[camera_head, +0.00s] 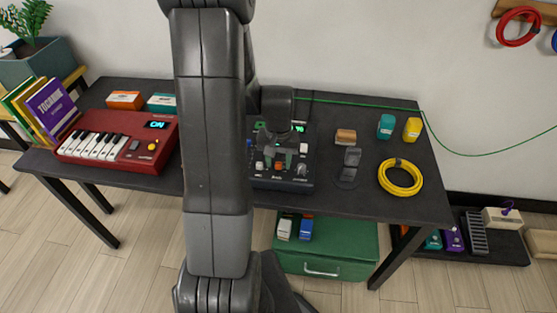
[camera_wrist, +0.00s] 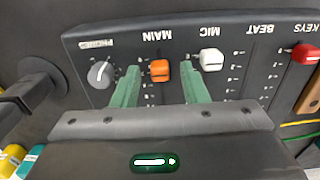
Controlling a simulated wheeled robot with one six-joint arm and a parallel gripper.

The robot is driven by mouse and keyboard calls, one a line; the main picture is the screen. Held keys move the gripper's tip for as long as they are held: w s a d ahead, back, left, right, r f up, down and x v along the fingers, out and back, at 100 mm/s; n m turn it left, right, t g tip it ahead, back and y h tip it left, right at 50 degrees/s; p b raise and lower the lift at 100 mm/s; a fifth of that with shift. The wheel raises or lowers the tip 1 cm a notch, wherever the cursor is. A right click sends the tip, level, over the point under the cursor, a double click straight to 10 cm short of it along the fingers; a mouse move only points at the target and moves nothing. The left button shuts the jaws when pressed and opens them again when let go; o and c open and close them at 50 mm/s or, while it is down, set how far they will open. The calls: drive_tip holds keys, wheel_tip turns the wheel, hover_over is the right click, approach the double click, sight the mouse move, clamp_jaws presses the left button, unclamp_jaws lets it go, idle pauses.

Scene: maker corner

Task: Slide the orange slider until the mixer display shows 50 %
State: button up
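The dark mixer (camera_head: 295,184) stands on the table in the head view, partly hidden by my arm. Its green display (camera_head: 299,128) shows only in part beside my wrist; the number cannot be read. In the wrist view the mixer panel (camera_wrist: 184,38) appears upside down. The orange slider (camera_wrist: 159,70) sits under the MAIN label and also shows small in the head view (camera_head: 278,166). My gripper (camera_wrist: 160,78) is open, with green fingers on either side of the orange slider and a visible gap to each. The white MIC slider (camera_wrist: 211,60) lies just beyond the right finger.
The PHONES knob (camera_wrist: 100,74) is beside the left finger. The red KEYS slider (camera_wrist: 305,53) is at the right edge. A red keyboard (camera_head: 120,138) stands left on the table. A phone-like stand (camera_head: 350,165) and yellow cable coil (camera_head: 400,177) lie right of the mixer.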

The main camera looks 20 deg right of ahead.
drive_tip(key=shift+f, duration=0.1)
clamp_jaws()
drive_tip(key=shift+w+d, duration=0.35)
drive_tip(key=shift+w, duration=0.2)
drive_tip(key=shift+w+d, duration=0.35)
drive_tip(key=shift+w, duration=0.2)
unclamp_jaws()
wheel_tip(320, 180, up, 14)
drive_tip(key=shift+f, duration=0.2)
wheel_tip(320, 180, down, 14)
drive_tip(key=shift+s+r, duration=0.1)
drive_tip(key=shift+r, duration=0.1)
drive_tip(key=shift+s+a, duration=0.55)
drive_tip(key=shift+s, duration=0.2)
